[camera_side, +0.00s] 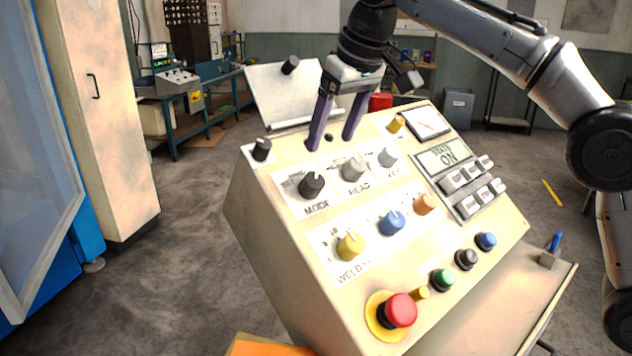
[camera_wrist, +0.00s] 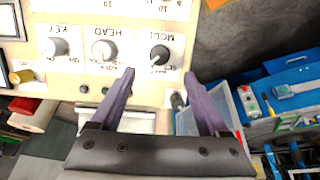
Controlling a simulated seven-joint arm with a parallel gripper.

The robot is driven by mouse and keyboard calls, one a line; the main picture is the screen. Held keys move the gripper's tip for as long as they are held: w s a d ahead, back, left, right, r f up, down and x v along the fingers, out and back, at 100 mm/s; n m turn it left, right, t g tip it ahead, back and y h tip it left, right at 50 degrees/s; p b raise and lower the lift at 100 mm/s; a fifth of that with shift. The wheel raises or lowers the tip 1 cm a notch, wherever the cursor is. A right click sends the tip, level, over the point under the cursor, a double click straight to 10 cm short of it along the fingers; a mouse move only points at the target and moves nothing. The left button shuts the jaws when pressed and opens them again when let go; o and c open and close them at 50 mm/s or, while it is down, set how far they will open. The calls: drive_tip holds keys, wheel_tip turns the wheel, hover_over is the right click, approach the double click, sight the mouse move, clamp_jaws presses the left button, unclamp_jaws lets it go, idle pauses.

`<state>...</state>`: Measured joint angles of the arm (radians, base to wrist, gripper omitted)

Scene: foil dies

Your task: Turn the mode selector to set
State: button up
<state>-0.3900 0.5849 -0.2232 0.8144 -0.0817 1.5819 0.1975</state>
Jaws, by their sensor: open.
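The mode selector (camera_side: 312,185) is a black round knob on a white plate marked MODE, at the upper left of the sloped cream panel. It also shows in the wrist view (camera_wrist: 160,54), upside down, with a pale pointer towards the lower left of that picture. The small position words around it are too blurred to read. My gripper (camera_side: 331,140) has two purple fingers, apart and empty. It hangs above the panel's upper edge, behind the selector and not touching it. In the wrist view the fingertips (camera_wrist: 159,74) lie either side of the selector's column, just below it.
Beside the selector are the grey HEAD knob (camera_side: 353,168) and KEY knob (camera_side: 388,157). A black knob (camera_side: 262,149) stands at the panel's upper left corner. Coloured weld knobs (camera_side: 392,222) and a red emergency button (camera_side: 400,310) sit lower. The space above the selector is clear.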

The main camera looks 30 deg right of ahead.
sight(317, 181)
drive_tip(key=x, duration=1.1)
drive_tip(key=shift+w+f, duration=0.15)
drive_tip(key=shift+f, duration=0.15)
drive_tip(key=shift+c, duration=0.2)
clamp_jaws()
